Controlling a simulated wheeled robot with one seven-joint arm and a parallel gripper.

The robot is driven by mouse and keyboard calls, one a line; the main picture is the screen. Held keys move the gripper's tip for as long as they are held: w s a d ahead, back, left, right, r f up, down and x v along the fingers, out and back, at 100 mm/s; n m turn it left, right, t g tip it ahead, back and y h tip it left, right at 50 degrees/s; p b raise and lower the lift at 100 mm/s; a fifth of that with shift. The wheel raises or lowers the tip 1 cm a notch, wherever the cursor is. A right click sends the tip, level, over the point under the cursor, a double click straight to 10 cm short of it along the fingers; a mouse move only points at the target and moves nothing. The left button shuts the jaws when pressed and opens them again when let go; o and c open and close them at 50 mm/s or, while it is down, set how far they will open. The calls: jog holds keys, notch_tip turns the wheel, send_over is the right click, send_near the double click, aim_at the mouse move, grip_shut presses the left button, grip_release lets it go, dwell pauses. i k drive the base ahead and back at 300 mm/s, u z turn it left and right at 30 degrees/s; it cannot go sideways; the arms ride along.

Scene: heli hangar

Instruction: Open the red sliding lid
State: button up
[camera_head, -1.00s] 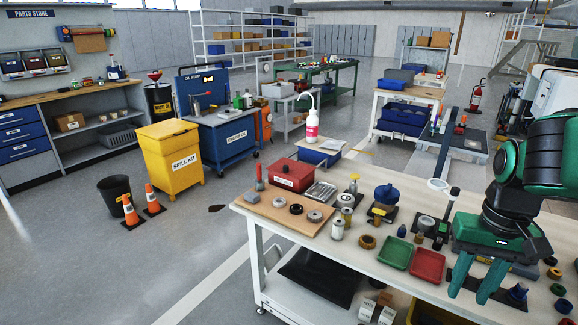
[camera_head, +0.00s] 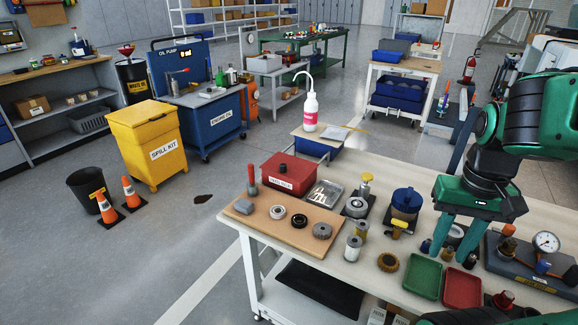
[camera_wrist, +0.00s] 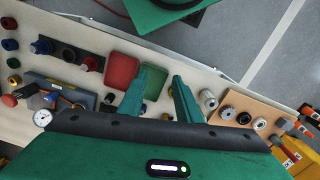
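A red box with a red lid (camera_head: 290,170) stands at the back left of the white workbench in the head view. The lid looks closed and has a small dark knob on top. A white label is on the box front. My gripper (camera_head: 453,250) is open and empty, pointing down over the right half of the bench, well to the right of the red box. In the wrist view its two fingers (camera_wrist: 164,82) are apart, beside the green tray. I cannot make out the red box in the wrist view.
A wooden board (camera_head: 275,222) with bearings and rings lies in front of the box. A metal tray (camera_head: 325,194) and a blue pot (camera_head: 405,203) stand between box and gripper. Green (camera_head: 423,278) and red (camera_head: 462,288) trays lie near the gripper. A pump bottle (camera_head: 310,110) stands behind.

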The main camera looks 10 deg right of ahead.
aim_at(297, 169)
jog(key=u, duration=0.5)
jog(key=k, duration=1.15)
jog(key=u, duration=0.55)
jog(key=i, duration=1.45)
jog(key=z, duration=0.6)
jog(key=i, duration=0.45)
jog(key=z, duration=0.2)
